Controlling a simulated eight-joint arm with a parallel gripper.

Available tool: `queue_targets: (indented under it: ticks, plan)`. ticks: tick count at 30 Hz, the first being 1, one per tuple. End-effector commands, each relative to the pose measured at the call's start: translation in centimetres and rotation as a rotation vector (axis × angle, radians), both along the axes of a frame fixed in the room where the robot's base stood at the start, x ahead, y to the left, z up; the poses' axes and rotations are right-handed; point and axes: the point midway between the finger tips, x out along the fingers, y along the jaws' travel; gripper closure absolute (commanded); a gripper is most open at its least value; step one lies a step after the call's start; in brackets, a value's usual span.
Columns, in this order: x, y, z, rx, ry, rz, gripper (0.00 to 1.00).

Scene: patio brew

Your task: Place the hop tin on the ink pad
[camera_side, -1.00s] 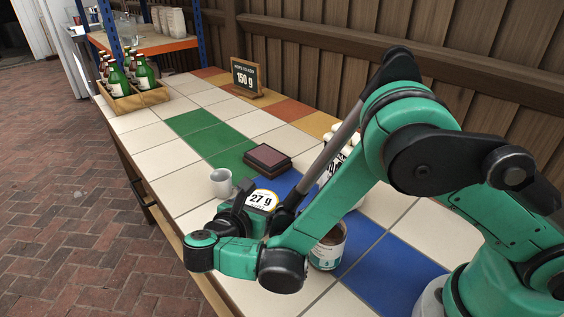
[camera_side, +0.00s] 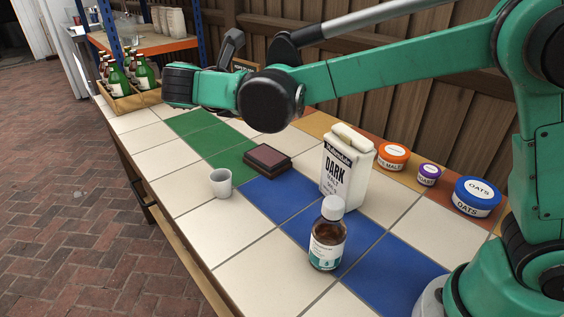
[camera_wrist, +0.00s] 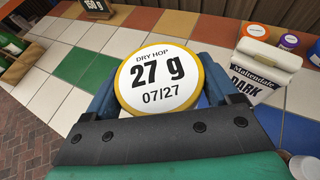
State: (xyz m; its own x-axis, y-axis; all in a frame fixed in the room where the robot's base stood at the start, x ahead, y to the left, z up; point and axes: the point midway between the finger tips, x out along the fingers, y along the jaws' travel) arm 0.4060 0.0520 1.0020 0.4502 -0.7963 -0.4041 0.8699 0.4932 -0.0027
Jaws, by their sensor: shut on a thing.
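The hop tin (camera_wrist: 158,82) has a white lid label reading DRY HOP 27 g, 07/27, with a yellow rim. My gripper (camera_wrist: 160,92) is shut on it, with a blue finger at each side in the wrist view. In the side view the arm's end is raised above the table, and the tin is hidden behind it. The ink pad (camera_side: 267,158) is a dark reddish-brown block lying on the table beside the green tiles, with nothing on it. I cannot make out the pad in the wrist view.
A small white cup (camera_side: 221,183) stands near the pad. A white malt carton (camera_side: 346,172), a brown bottle (camera_side: 327,238) and orange (camera_side: 392,156), purple (camera_side: 428,175) and blue (camera_side: 477,196) tins stand to the right. A bottle crate (camera_side: 137,101) is at the far left.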

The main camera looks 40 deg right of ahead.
Motion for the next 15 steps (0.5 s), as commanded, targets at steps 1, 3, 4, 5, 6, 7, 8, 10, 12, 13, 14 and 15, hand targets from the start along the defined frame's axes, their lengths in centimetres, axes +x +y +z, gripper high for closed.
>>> queue_targets:
  ticks: [1,3,4,5,6,7,8,10,12,13,14,15]
  plan:
    - [1.9,-1.8,0.3,0.002,0.000,0.010,0.70]
    - [4.2,-4.0,0.8,0.002,0.000,0.042,0.70]
    - [5.1,-4.9,1.0,0.001,-0.002,0.056,0.70]
    - [5.9,-5.8,1.2,0.000,-0.003,0.068,0.70]
    - [6.8,-6.8,1.5,-0.004,-0.005,0.083,0.70]
    - [7.4,-7.6,1.7,-0.006,-0.007,0.093,0.70]
    - [7.9,-8.3,1.8,-0.008,-0.008,0.101,0.70]
    - [8.8,-9.5,2.1,-0.014,-0.012,0.120,0.70]
    - [9.3,-10.2,2.0,-0.017,-0.014,0.131,0.70]
    - [9.4,-10.3,1.8,-0.018,-0.014,0.134,0.70]
    - [9.5,-10.4,1.4,-0.019,-0.015,0.137,0.70]
    - [9.6,-10.5,0.7,-0.019,-0.015,0.139,0.70]
